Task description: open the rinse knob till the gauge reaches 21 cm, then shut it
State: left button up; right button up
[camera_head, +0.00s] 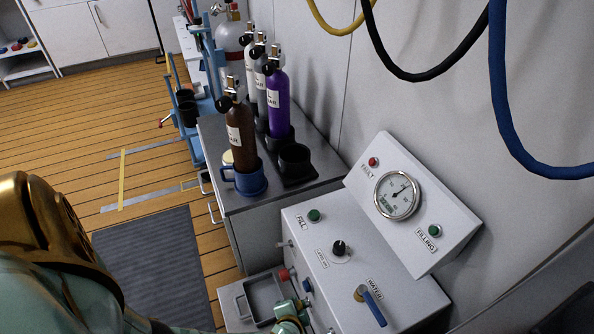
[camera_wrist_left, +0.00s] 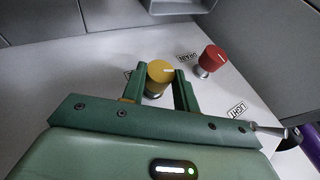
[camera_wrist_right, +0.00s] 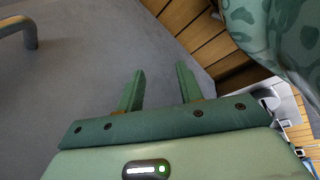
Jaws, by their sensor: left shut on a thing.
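In the left wrist view a round yellow knob (camera_wrist_left: 160,75) with a short white mark stands out from a pale panel face. My left gripper (camera_wrist_left: 162,78) has a finger on each side of it and is shut on it. The label beside this knob is mostly hidden by a finger. The left gripper (camera_head: 290,319) shows at the bottom edge of the head view. A round dial gauge (camera_head: 397,195) is on the sloped panel, its needle pointing up and right; its figures are too small to read. My right gripper (camera_wrist_right: 160,85) is open and empty.
A red knob (camera_wrist_left: 213,57) labelled DRAIN is right of the yellow one, with a metal toggle (camera_wrist_left: 268,130) near a LIGHT label. A blue WATER lever (camera_head: 372,304) and black knob (camera_head: 339,248) are on top. Gas cylinders (camera_head: 277,100) stand behind.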

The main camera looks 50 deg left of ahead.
pick_arm(q)
jog(key=shift+s+d+f+t+y+b, duration=0.15)
jog(key=shift+t+y+b, duration=0.15)
jog(key=shift+y+b, duration=0.4)
pick_arm(e)
jog(key=shift+w+a+r+m+t+y, duration=0.15)
jog(key=shift+w+a+r+t+y, duration=0.1)
jog(key=shift+w+a, duration=0.4)
jog(key=shift+w+a+r+m+t+y, duration=0.15)
jog(key=shift+w+a+t+y, duration=0.1)
jog(key=shift+w+a, duration=0.35)
pick_arm(q)
jog(key=o, duration=1)
jog(key=shift+c, duration=0.2)
pick_arm(e)
jog(key=shift+d, duration=0.1)
